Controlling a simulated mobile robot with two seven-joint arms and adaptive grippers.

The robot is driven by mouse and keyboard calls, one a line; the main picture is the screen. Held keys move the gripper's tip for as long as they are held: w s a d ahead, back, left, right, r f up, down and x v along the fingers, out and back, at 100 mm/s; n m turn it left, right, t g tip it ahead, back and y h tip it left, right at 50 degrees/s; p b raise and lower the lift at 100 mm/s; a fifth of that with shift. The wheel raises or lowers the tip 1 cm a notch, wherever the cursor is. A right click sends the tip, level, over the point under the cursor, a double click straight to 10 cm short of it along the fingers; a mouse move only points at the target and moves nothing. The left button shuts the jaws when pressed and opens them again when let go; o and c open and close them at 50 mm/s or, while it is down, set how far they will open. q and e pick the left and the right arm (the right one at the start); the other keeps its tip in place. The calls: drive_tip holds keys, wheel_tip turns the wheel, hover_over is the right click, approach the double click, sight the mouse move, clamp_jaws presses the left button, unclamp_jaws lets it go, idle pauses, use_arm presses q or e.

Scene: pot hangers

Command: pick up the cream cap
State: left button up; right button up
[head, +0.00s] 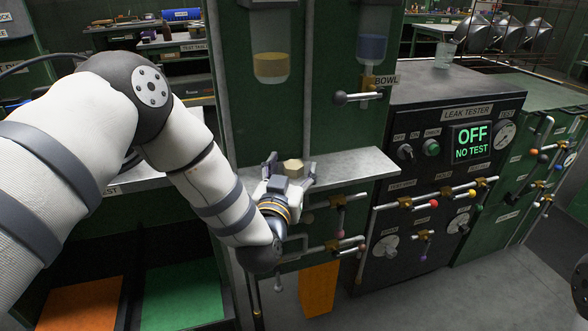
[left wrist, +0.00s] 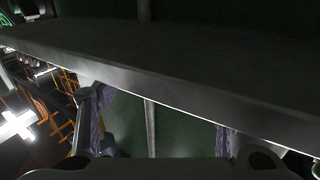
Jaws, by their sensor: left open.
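The cream cap (head: 293,166) is a small, pale, faceted piece on the grey shelf (head: 350,168) in the head view. My left gripper (head: 290,164) is open at the shelf's front edge, and its two fingers show to the left and right of the cap. I cannot tell whether the fingers touch it or are level with it. In the left wrist view, the shelf (left wrist: 160,75) crosses the picture, and the gripper's fingers (left wrist: 156,118) end near its lower edge. The cap is not visible there. My right gripper is not in view.
Two clear containers, one with amber contents (head: 271,66) and one with blue (head: 371,48), hang above the shelf. Valve pipes with handles (head: 335,200) sit just below it. The black leak tester (head: 440,150) stands to the right. Open air lies between the shelf and the containers.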

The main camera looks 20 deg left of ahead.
use_arm(q)
drive_tip(key=c, duration=0.9)
drive_tip(key=shift+r, duration=0.1)
drive_tip(key=shift+r, duration=0.1)
